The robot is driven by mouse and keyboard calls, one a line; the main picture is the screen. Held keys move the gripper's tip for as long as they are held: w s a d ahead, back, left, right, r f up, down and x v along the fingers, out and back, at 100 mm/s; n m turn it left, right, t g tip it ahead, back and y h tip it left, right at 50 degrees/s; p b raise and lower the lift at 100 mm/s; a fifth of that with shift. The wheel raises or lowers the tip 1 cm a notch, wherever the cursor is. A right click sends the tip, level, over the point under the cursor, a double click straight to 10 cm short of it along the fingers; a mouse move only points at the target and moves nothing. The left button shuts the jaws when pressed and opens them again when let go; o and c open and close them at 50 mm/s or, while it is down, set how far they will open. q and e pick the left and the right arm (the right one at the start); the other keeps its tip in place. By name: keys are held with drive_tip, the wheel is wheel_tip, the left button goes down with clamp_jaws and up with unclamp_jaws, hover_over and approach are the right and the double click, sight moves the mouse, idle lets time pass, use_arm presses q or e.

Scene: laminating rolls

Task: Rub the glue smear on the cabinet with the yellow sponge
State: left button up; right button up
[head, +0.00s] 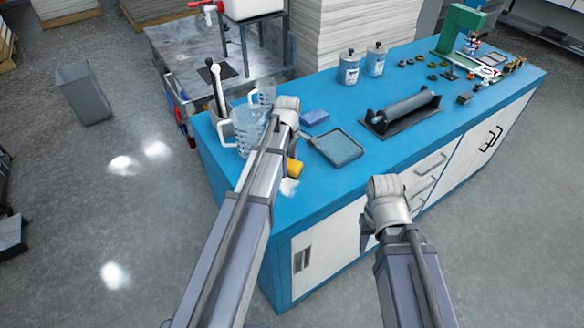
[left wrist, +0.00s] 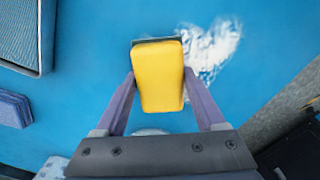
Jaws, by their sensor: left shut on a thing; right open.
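The yellow sponge (head: 294,168) is in the jaws of my left gripper (left wrist: 157,88), whose two fingers press on its sides in the left wrist view. The sponge (left wrist: 158,75) has a dark green layer at its far end. The white glue smear (head: 289,187) lies on the blue cabinet top (head: 335,185), near its front edge. In the left wrist view the smear (left wrist: 212,48) shows behind and to the right of the sponge, which overlaps its left part. I cannot tell whether they touch. My right gripper (head: 368,234) is open, in front of the cabinet, and mostly hidden by its wrist.
A grey tray (head: 340,148) and a blue sponge (head: 314,117) lie beyond the smear. Clear pitchers (head: 247,130) stand at the left end. The cabinet top right of the smear is clear.

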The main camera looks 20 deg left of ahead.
sight(290, 179)
use_arm(q)
drive_tip(key=shift+w+a, duration=0.15)
drive_tip(key=shift+a, duration=0.05)
drive_tip(key=shift+w+a+f, duration=0.1)
drive_tip(key=shift+w+a, duration=0.9)
drive_tip(key=shift+a, duration=0.3)
drive_tip(key=shift+s+a, duration=0.1)
drive_tip(key=shift+s+a, duration=0.45)
drive_tip(key=shift+s, duration=0.1)
drive_tip(key=shift+s+d, duration=0.95)
drive_tip(key=shift+d, duration=0.25)
drive_tip(key=shift+s+d, duration=0.15)
drive_tip(key=shift+d, duration=0.1)
drive_tip(key=shift+c, duration=0.6)
drive_tip(key=shift+s+d, duration=0.5)
drive_tip(key=shift+d, duration=0.2)
drive_tip(key=shift+s+d, duration=0.5)
drive_tip(key=shift+d, duration=0.15)
